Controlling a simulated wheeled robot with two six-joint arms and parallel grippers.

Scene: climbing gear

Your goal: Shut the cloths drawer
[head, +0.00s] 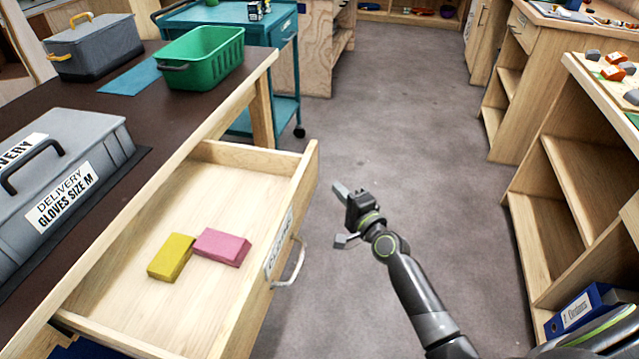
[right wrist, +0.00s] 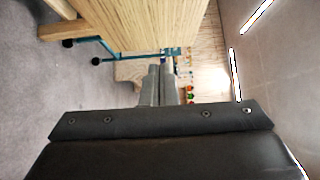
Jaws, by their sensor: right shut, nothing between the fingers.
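The cloths drawer (head: 212,164) is pulled well out from under the dark-topped table in the head view. Its front panel carries a partly readable label and a pale bar handle (head: 290,264). A yellow cloth (head: 170,257) and a pink cloth (head: 221,247) lie inside, side by side. My right gripper (head: 341,216) is to the right of the drawer front, apart from it, over the floor. It is shut and empty. In the right wrist view its fingers (right wrist: 160,85) show close together, with a wooden surface beyond. My left gripper is not in view.
On the table (head: 140,119) stand a grey case (head: 75,150) labelled for gloves, a green basket (head: 205,58) and a grey box (head: 95,48). A teal trolley (head: 262,35) stands behind. Wooden shelves (head: 570,170) line the right. The floor (head: 400,130) between is clear.

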